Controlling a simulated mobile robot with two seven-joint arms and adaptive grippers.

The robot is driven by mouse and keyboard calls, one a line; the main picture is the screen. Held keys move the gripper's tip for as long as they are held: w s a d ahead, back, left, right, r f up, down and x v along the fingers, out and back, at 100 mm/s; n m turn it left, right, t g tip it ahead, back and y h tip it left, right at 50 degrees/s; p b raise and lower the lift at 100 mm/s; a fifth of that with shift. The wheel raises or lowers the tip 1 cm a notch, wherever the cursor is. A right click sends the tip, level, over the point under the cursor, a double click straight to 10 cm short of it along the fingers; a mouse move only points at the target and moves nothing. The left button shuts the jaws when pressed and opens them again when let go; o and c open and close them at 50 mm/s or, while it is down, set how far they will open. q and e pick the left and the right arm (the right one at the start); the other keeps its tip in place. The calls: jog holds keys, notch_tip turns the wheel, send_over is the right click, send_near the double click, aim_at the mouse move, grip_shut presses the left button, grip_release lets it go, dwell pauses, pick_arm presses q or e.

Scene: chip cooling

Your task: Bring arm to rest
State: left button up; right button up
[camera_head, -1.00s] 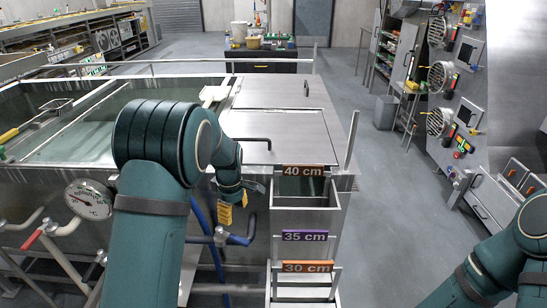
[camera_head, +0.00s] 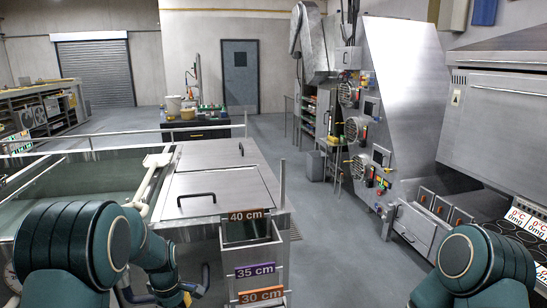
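My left arm comes in at the lower left in the head view, with dark green links bent at a large ribbed joint. Its gripper (camera_head: 192,288) is low in front of the steel tank, partly cut off by the bottom edge. It is too small and dark to tell whether its fingers are open or shut. No held thing shows clearly. My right arm shows at the lower right as a green joint. Its gripper is out of view.
A steel tank (camera_head: 205,187) with lids and handles fills the left. A stepped holder (camera_head: 250,229) labelled 40, 35 and 30 cm stands at its front corner. A control cabinet (camera_head: 415,225) and a machine with 0 mg displays (camera_head: 528,222) stand right. The middle floor (camera_head: 325,235) is clear.

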pick_arm(q)
notch_tip(320, 180, down, 7)
jog(key=s+d+m, duration=0.3)
jog(key=s+d+f+m+h, duration=0.2)
jog(key=s+d+f+m, duration=0.1)
jog(key=s+d, duration=0.3)
jog(key=s+d+f+m+t+h, duration=0.1)
jog(key=s+d+f+m, duration=0.3)
jog(key=s, duration=0.7)
jog(key=d+m, duration=0.2)
jog(key=shift+s+d+f+m+h, duration=0.15)
jog(key=shift+s+d+m+h, duration=0.15)
jog(key=shift+d+h, duration=0.1)
